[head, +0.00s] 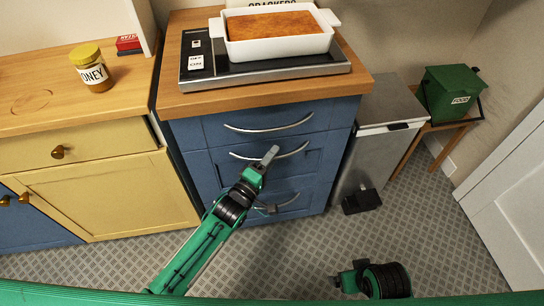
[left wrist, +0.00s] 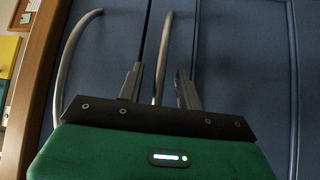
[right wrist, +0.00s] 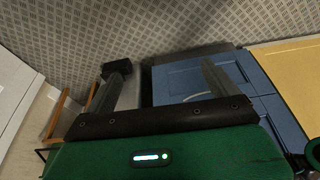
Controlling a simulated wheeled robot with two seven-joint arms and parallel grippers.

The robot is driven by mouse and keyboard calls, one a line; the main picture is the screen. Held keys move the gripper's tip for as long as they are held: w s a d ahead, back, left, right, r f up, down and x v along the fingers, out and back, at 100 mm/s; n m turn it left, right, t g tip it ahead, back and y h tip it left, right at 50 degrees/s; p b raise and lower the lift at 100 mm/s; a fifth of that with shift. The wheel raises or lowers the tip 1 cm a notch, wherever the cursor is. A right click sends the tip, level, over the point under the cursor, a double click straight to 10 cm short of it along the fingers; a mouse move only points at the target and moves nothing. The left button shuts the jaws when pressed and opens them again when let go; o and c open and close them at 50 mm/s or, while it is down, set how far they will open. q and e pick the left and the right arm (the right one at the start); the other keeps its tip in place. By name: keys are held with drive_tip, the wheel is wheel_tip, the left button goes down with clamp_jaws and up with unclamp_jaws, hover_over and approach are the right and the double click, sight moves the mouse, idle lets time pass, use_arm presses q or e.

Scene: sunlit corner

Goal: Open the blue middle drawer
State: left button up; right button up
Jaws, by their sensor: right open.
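The blue middle drawer (head: 228,171) is in the blue cabinet under the counter, and its front looks flush with the cabinet. Its curved metal handle (head: 293,153) also shows in the left wrist view (left wrist: 165,45). My left gripper (head: 271,153) is at this handle. In the left wrist view the fingers of my left gripper (left wrist: 159,88) are apart, with the handle between them and gaps visible on both sides. My right gripper (right wrist: 161,75) is open and empty, low over the floor, away from the drawers; only part of its arm shows in the head view.
The top drawer handle (head: 270,127) and the bottom drawer handle (head: 285,204) are close above and below. A steel bin (head: 372,160) stands right of the cabinet. A white dish (head: 280,46) sits on the cooktop above. The patterned floor (head: 440,240) in front is clear.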

use_arm(q)
drive_tip(key=shift+w+d, duration=0.15)
drive_tip(key=shift+w, duration=0.05)
use_arm(e)
drive_tip(key=shift+r, duration=0.2)
use_arm(q)
clamp_jaws()
use_arm(e)
drive_tip(key=shift+s+f, duration=0.15)
use_arm(q)
drive_tip(key=shift+s, duration=0.1)
drive_tip(key=s+d+p, duration=0.2)
drive_tip(key=s+p, duration=0.1)
drive_tip(key=s, duration=0.9)
drive_tip(key=s+d+p, duration=0.3)
drive_tip(key=s, duration=0.9)
drive_tip(key=s+d+p, duration=0.3)
drive_tip(key=s, duration=0.9)
drive_tip(key=shift+s, duration=0.3)
use_arm(e)
drive_tip(key=s+d+f, duration=0.1)
drive_tip(key=s+f, duration=0.2)
drive_tip(key=f, duration=0.8)
drive_tip(key=s+d+f+g, duration=0.1)
drive_tip(key=s+f, duration=0.2)
drive_tip(key=f, duration=0.8)
drive_tip(key=shift+d+h, duration=0.15)
drive_tip(key=shift+h, duration=0.15)
drive_tip(key=shift+w, duration=0.1)
